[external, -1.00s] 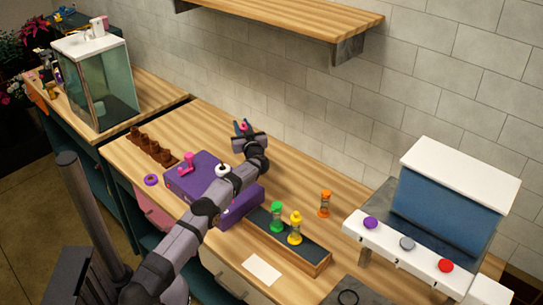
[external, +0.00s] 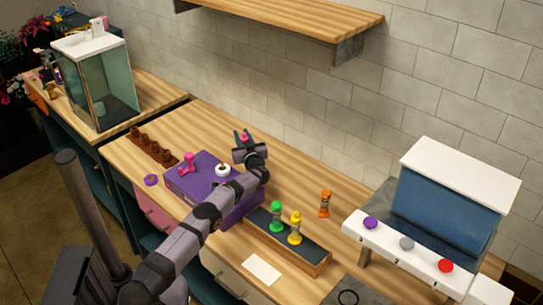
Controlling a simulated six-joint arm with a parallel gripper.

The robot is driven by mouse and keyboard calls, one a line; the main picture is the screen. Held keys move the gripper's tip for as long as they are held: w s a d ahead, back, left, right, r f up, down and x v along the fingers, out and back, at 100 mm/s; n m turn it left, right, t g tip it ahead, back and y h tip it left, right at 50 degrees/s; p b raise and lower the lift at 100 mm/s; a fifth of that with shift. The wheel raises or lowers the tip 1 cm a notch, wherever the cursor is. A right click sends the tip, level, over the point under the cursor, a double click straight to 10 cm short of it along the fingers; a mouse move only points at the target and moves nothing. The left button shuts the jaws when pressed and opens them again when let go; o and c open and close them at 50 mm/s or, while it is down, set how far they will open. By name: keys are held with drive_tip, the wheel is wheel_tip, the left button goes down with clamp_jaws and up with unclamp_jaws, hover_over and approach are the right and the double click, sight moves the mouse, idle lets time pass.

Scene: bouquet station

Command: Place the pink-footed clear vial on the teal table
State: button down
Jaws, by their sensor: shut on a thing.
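My gripper (external: 241,136) is over the wooden counter behind the purple box. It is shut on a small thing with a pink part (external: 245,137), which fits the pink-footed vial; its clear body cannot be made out. The held thing appears raised above the counter. I cannot single out a teal table for certain; a teal cabinet front (external: 58,128) shows below the left wooden top that bears the glass tank.
The purple box (external: 208,160) bears a pink piece (external: 187,163) and a white ring (external: 222,170). Green (external: 277,216) and yellow (external: 295,228) timers stand in a dark tray (external: 315,257). An orange timer (external: 325,203) stands behind. A glass tank (external: 105,90) is at left.

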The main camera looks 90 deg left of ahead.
sight(244, 140)
drive_tip(key=shift+f, duration=0.3)
drive_tip(key=shift+f+b, duration=0.2)
drive_tip(key=shift+b, duration=0.15)
drive_tip(key=c, duration=1.5)
unclamp_jaws()
drive_tip(key=shift+f, duration=0.2)
drive_tip(key=shift+w+d+r, duration=0.15)
drive_tip(key=shift+d+r, duration=0.1)
drive_tip(key=shift+d, duration=0.25)
drive_tip(key=shift+w+d+r, duration=0.15)
drive_tip(key=shift+d+r, duration=0.05)
drive_tip(key=shift+d, duration=0.35)
drive_tip(key=shift+w+d+r, duration=0.15)
drive_tip(key=shift+d+r, duration=0.1)
drive_tip(key=shift+d, duration=0.25)
wheel_tip(244, 140, up, 7)
drive_tip(key=shift+a+b, duration=0.1)
drive_tip(key=shift+b, duration=0.25)
